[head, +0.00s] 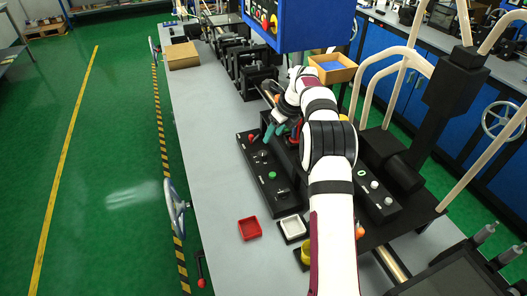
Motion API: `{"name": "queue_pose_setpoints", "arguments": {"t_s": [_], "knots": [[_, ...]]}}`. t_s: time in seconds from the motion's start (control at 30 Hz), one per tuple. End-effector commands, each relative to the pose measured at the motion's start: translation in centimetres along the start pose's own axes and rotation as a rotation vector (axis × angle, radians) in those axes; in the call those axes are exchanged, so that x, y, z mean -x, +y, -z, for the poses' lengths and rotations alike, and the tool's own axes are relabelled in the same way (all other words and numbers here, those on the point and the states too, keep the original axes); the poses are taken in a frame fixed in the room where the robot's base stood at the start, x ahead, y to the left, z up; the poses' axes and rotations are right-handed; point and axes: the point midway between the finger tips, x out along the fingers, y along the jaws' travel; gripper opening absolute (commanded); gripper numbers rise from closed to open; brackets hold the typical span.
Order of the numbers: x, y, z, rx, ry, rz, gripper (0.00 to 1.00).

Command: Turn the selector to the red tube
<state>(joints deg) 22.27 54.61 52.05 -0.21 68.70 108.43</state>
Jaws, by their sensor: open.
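A black control panel (265,178) lies along the bench, left of my arm. It carries a red button (251,137), small dark and metallic knobs (262,155) and a green button (272,175). Which of these knobs is the selector I cannot tell, and its pointing direction is too small to read.
A second panel (378,198) lies right of my arm. A blue control box (305,22) hangs behind. The grey bench (205,150) is clear on the left.

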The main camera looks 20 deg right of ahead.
Motion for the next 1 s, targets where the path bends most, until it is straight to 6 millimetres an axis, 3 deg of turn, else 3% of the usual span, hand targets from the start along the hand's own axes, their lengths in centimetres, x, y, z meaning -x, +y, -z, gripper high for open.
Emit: {"name": "queue_pose_setpoints", "arguments": {"t_s": [0.2, 0.5, 0.9, 1.0], "knots": [[-5.7, 0.1, 0.1, 0.003, 0.002, -0.001, 0.52], [-10.8, 0.1, 0.0, 0.005, 0.000, 0.000, 0.52], [-11.8, 0.1, 0.0, 0.005, 0.000, 0.001, 0.52], [-11.8, 0.1, 0.0, 0.005, 0.000, 0.001, 0.36]]}}
